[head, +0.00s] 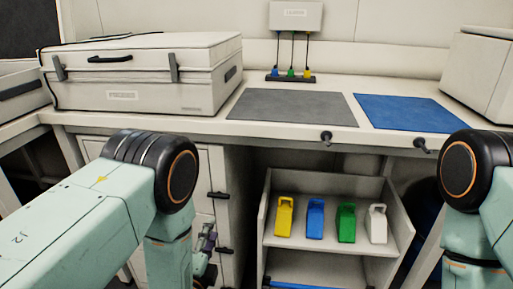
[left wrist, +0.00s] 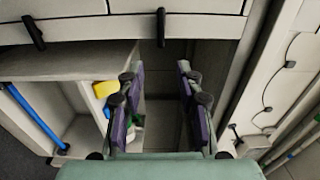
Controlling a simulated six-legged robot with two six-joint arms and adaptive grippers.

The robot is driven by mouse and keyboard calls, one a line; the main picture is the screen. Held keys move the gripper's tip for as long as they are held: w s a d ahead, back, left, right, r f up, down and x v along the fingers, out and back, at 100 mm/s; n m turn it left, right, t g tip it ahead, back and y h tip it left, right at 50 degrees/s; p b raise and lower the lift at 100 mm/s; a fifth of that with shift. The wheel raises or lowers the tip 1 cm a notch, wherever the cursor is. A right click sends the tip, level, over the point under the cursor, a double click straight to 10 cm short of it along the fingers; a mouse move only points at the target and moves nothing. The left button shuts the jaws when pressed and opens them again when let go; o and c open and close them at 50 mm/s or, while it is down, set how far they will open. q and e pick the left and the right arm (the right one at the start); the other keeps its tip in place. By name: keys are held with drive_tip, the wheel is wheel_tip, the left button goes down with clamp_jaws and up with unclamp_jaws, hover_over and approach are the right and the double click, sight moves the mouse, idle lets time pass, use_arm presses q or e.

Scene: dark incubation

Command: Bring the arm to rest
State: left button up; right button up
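My left arm (head: 85,215) comes in from the left in the head view, its elbow bent and its forearm hanging down in front of the bench. My left gripper (head: 206,245) hangs low beside the white drawer fronts, partly hidden by the arm. In the left wrist view the left gripper (left wrist: 161,70) has its two purple-and-black fingers spread apart, with nothing held between them. My right arm (head: 475,180) shows at the right edge, bent downward. Its gripper is out of view.
Below, an open shelf (head: 380,185) holds yellow (head: 284,217), blue (head: 315,220), green (head: 346,223) and white (head: 377,224) items. Drawers (head: 217,165) stand left of it.

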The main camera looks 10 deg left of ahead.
use_arm(q)
drive_tip(key=s+a+f+n+g+p, duration=0.1)
drive_tip(key=s+a+f+n+g, duration=0.2)
drive_tip(key=s+f+n+g, duration=0.9)
drive_tip(key=s+a+r+n+g+p, duration=0.1)
drive_tip(key=s+n+g+p, duration=0.1)
drive_tip(key=s, duration=0.9)
drive_tip(key=s+a+r+n+g+p, duration=0.1)
drive_tip(key=s+n+g, duration=0.3)
drive_tip(key=s, duration=0.8)
drive_tip(key=shift+s+r+n+p, duration=0.25)
drive_tip(key=shift+r+n+p, duration=0.05)
drive_tip(key=shift+r+p, duration=0.45)
drive_tip(key=shift+a, duration=0.1)
